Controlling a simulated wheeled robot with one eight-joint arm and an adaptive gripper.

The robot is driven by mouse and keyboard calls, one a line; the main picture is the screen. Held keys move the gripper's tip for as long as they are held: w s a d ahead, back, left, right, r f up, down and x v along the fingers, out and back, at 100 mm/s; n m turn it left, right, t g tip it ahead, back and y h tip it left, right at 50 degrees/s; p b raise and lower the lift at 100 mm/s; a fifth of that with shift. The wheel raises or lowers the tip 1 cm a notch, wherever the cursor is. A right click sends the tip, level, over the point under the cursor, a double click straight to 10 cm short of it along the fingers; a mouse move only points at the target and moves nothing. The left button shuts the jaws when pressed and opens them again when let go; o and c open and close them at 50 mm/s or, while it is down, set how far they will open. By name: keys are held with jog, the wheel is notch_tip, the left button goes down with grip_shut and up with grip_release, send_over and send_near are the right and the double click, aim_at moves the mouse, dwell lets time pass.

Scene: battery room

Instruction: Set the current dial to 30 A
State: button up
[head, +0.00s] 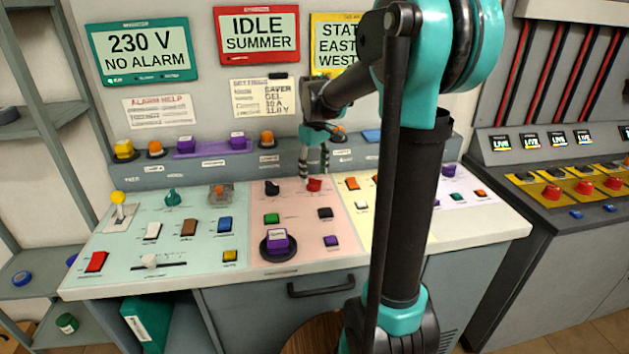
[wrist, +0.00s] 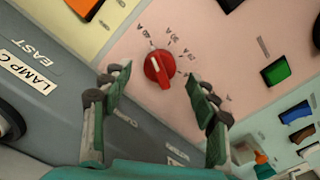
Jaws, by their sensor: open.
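The red dial (head: 314,185) is on the pink panel section of the console. In the wrist view the red dial (wrist: 159,69) has a pale pointer line, with small slanted scale labels around its far side; I cannot read them surely. My gripper (head: 315,168) hangs just above and behind the dial. In the wrist view my gripper (wrist: 158,84) is open, with one finger on each side of the dial, and nothing is held. I cannot tell whether the fingers touch it. The settings note (head: 263,97) on the back wall shows "SAVER", "GEL", "10 A".
Green (head: 271,218) and black (head: 325,213) buttons lie in front, with a purple button (head: 277,240) on a dark ring. The raised grey ledge (wrist: 48,95) carries an "EAST" label. My arm hides part of the yellow section.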

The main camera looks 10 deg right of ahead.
aim_at(314, 179)
jog(key=shift+f, duration=1.65)
jog(key=c, duration=1.2)
